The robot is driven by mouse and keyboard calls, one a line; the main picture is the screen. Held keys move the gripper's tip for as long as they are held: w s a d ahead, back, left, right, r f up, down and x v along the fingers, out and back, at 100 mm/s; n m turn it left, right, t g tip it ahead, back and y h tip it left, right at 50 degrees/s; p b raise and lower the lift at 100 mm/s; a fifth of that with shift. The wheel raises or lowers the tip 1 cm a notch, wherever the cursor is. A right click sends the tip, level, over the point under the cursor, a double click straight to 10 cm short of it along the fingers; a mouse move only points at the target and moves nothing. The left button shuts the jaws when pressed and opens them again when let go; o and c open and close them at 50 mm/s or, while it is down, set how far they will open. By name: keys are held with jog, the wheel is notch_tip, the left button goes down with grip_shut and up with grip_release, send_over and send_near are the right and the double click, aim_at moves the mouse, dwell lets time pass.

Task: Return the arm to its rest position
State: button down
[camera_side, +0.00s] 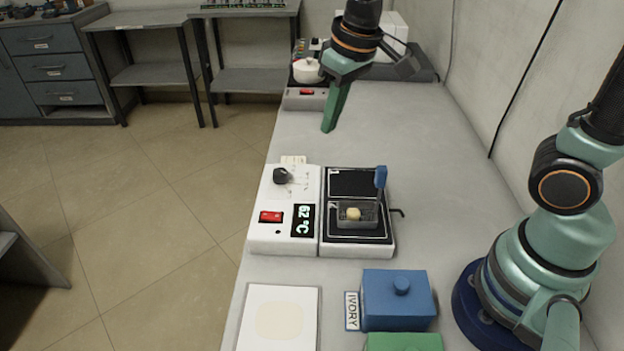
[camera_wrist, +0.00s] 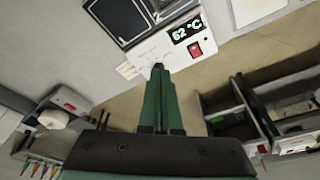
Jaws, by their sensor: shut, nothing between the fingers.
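My gripper (camera_side: 333,112) has green fingers, which are together with nothing between them. In the side view it hangs over the far part of the bench, behind the heating unit and apart from it. In the wrist view the shut fingers (camera_wrist: 158,85) point toward the white control box. My arm's base stands at the right of the side view, and the arm's middle part runs out of the picture at the top right.
A white control box (camera_side: 257,235) reading 62 °C adjoins a black plate (camera_side: 357,184) holding a small dish with a pale piece. A blue lidded box (camera_side: 398,301), a green block (camera_side: 404,342) and a white sheet (camera_side: 305,300) lie in front. A white pot (camera_side: 308,70) stands behind.

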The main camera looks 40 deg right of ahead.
jog(key=s+d+r+m+t, duration=0.1)
jog(key=s+d+r+t, duration=0.1)
jog(key=s+d, duration=0.5)
jog(key=shift+s+d+r+m+t+h, duration=0.15)
jog(key=shift+d+r+m+t+h, duration=0.15)
jog(key=shift+r+t, duration=0.1)
